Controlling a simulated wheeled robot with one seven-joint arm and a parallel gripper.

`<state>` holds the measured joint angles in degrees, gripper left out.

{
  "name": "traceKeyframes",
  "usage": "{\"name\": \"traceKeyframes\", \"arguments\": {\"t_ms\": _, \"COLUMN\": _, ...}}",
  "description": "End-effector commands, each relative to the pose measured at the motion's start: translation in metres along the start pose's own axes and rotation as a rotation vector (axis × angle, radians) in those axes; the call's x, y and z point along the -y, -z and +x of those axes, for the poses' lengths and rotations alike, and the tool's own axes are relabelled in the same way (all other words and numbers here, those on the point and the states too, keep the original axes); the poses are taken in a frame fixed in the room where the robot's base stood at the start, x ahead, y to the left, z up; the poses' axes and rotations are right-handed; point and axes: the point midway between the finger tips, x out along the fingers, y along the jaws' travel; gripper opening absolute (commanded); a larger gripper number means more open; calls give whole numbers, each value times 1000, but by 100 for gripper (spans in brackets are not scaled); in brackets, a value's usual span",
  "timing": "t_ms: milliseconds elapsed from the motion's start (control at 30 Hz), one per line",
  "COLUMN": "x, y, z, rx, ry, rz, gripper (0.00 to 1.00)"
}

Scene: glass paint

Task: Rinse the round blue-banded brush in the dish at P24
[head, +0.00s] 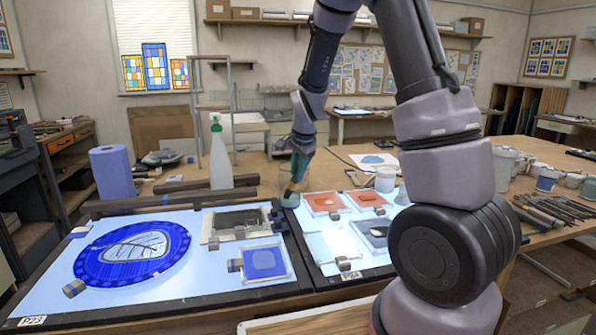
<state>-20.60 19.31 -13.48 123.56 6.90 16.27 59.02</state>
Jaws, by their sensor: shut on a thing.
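My gripper (302,152) points down over the back left corner of the light panel labelled P24 (353,276). It is shut on a slim brush (295,180), of which a short dark teal part shows below the fingers. A band on it is too small to make out. The brush's lower end is in or just behind a clear glass dish (285,192); I cannot tell which, nor whether the bristles touch liquid.
Panel P24 holds orange tiles (324,203), a grey tile and a white tile. The left panel (110,300) holds a blue round glass (132,254). A spray bottle (220,155) stands behind it. Cups (547,179) and loose brushes (570,208) lie to the right.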

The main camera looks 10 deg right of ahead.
Motion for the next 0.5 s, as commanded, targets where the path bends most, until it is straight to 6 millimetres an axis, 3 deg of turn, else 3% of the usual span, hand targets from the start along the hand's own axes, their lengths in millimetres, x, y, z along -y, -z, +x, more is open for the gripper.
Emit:
{"name": "traceKeyframes", "arguments": {"t_ms": 300, "x": 7, "y": 10, "z": 4, "rx": 0, "ry": 0, "rz": 1, "gripper": 0}}
{"name": "traceKeyframes", "arguments": {"t_ms": 500, "x": 5, "y": 7, "z": 3, "rx": 0, "ry": 0, "rz": 0, "gripper": 0}}
